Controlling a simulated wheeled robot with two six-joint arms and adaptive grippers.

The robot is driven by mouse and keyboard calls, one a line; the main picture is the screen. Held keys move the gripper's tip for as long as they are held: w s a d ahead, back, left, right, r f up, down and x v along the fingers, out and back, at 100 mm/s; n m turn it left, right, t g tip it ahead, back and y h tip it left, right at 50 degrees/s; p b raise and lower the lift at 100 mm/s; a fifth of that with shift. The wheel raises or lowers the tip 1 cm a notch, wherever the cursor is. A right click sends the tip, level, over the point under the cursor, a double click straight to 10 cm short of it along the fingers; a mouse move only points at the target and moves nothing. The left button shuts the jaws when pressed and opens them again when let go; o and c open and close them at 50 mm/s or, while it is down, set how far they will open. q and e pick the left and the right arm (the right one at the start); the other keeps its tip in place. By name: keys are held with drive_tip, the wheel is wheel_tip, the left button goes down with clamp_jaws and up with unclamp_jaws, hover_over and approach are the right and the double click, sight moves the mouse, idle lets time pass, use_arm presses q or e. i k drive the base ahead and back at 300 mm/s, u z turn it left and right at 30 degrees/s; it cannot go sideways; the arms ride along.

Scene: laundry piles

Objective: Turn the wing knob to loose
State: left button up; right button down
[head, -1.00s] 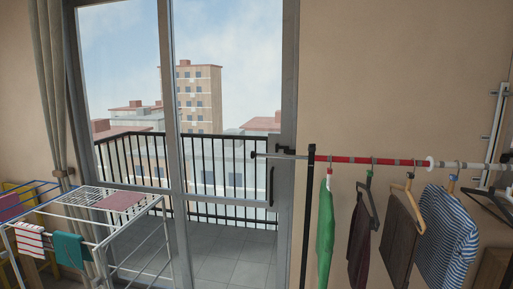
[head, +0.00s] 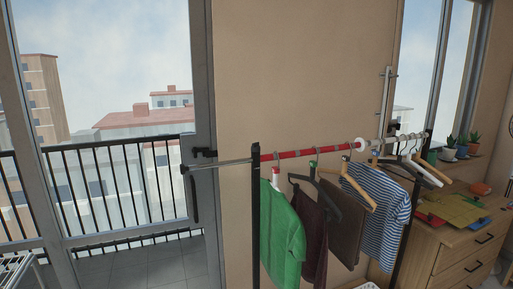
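No wing knob can be told for certain at this size. A garment rack has a horizontal rail with a red section (head: 310,152) and a thin grey rod (head: 222,162) jutting left, tipped by a small black end piece (head: 184,168). A white round collar (head: 361,144) sits on the rail at the right end of the red part. The rack stands on a black left post (head: 255,215). A green shirt (head: 283,232), a dark garment, a brown cloth and a striped shirt (head: 382,212) hang from it. Neither of my grippers is in view.
A glass balcony door (head: 110,110) with a grey frame is at the left, a corner of a drying rack (head: 15,270) at lower left. A wooden drawer chest (head: 465,258) with cloths and potted plants behind it is at the right. Bare wall lies behind the rack.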

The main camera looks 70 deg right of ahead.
sight(255, 146)
drive_tip(key=z, duration=0.7)
drive_tip(key=i, duration=0.9)
drive_tip(key=z, duration=0.8)
